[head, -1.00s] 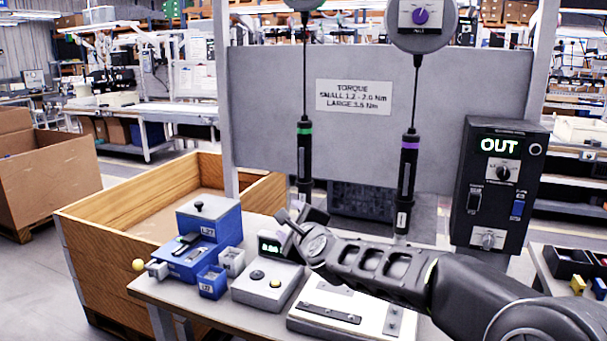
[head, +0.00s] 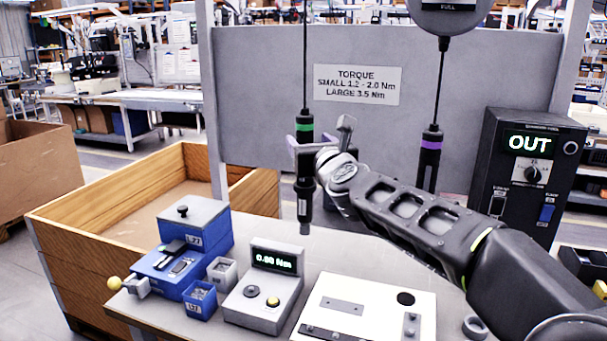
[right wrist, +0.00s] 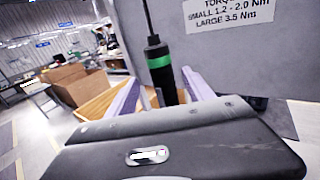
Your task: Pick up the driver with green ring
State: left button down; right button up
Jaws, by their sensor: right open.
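The driver with the green ring (head: 304,165) hangs upright on a cable in the head view, left of the middle. In the right wrist view the green-ringed driver (right wrist: 160,68) stands between the two fingers. My right gripper (head: 318,142) is open around the driver's body, just below the ring in the head view. The fingers also show in the right wrist view (right wrist: 158,92), with a gap beside the driver. The driver with the purple ring (head: 431,155) hangs farther right, partly hidden by my right arm. My left gripper is not in view.
A torque meter (head: 264,285) reading 0.00 Nm, a blue fixture (head: 195,245) and a white plate (head: 375,300) stand on the bench. A black control box (head: 525,170) showing OUT is at right. A grey panel (head: 270,70) stands behind the drivers.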

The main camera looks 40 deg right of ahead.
jog(key=shift+x, duration=1.35)
jog(key=shift+w+d, duration=0.1)
jog(key=p+x, duration=0.1)
jog(key=x, duration=0.4)
jog(key=shift+d+f, duration=0.1)
jog(key=shift+d, duration=0.1)
jog(key=shift+c, duration=0.5)
grip_shut()
